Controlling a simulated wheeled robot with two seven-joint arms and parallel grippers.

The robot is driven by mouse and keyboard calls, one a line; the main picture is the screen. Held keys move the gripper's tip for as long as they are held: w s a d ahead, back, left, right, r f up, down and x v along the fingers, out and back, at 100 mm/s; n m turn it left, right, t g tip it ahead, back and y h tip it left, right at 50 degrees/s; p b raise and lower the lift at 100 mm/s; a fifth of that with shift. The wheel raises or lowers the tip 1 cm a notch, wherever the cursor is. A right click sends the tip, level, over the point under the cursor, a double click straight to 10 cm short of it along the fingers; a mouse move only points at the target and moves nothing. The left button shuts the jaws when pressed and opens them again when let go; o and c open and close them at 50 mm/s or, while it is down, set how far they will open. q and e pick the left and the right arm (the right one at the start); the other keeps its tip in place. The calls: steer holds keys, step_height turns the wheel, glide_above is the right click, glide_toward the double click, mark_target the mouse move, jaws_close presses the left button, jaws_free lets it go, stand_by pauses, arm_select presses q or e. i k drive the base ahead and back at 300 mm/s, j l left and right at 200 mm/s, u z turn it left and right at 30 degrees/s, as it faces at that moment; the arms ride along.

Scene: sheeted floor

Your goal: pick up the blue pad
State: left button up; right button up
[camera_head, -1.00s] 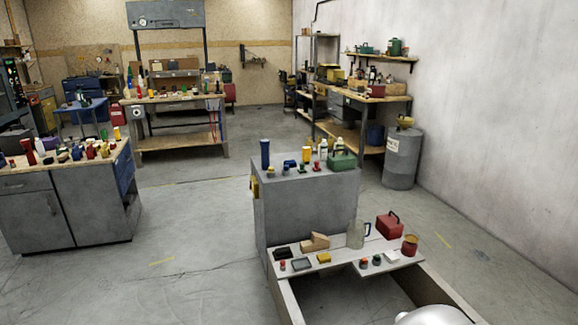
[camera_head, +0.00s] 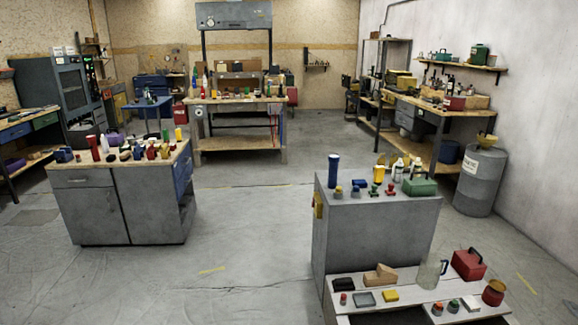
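I cannot single out the blue pad for sure. A small blue item (camera_head: 356,190) lies on the grey cabinet (camera_head: 375,225) at the right, beside a tall blue cylinder (camera_head: 333,171); its exact shape is too small to tell. A flat grey-blue square (camera_head: 364,299) lies on the low pale bench (camera_head: 408,297) in front of that cabinet. Small blue items (camera_head: 64,155) also stand on the left cabinet's wooden top. Neither of my grippers is in view.
A grey cabinet with a wooden top (camera_head: 125,205) stands at the left. A workbench (camera_head: 235,150) stands at the back, with shelving and a grey drum (camera_head: 480,182) at the right. The floor (camera_head: 250,240) between the two cabinets is clear.

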mark_target(362, 183)
steer(key=i+j+u, duration=0.2)
steer(key=i, duration=1.8)
steer(key=l, duration=0.1)
